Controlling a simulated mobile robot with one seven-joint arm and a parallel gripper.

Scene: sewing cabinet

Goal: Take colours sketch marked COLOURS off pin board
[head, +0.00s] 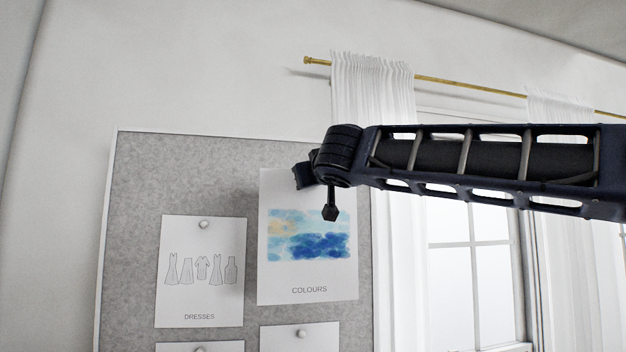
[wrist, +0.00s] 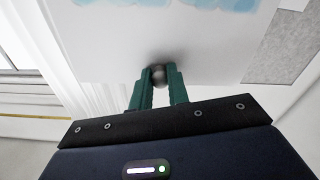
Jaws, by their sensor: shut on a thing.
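The colours sketch (head: 310,277) is a white sheet with a blue and yellow watercolour and the word COLOURS, at the right of the grey pin board (head: 140,200). It looks larger than the neighbouring sheets and a dark shadow falls on the board to its left; I cannot tell how far it stands off the board. In the wrist view the sketch (wrist: 110,50) fills the top. My gripper (wrist: 160,78) has its green fingers shut on a round grey pin (wrist: 158,74) at the sheet's edge. In the head view my gripper (head: 304,175) covers the sheet's top right corner.
A DRESSES sheet (head: 203,290) with a pin hangs to the left. Two more pinned sheets, one lower left (head: 190,347) and one lower right (head: 325,337), are cut off below. A white curtain (head: 370,85) on a brass rod and a window (head: 480,270) are to the right.

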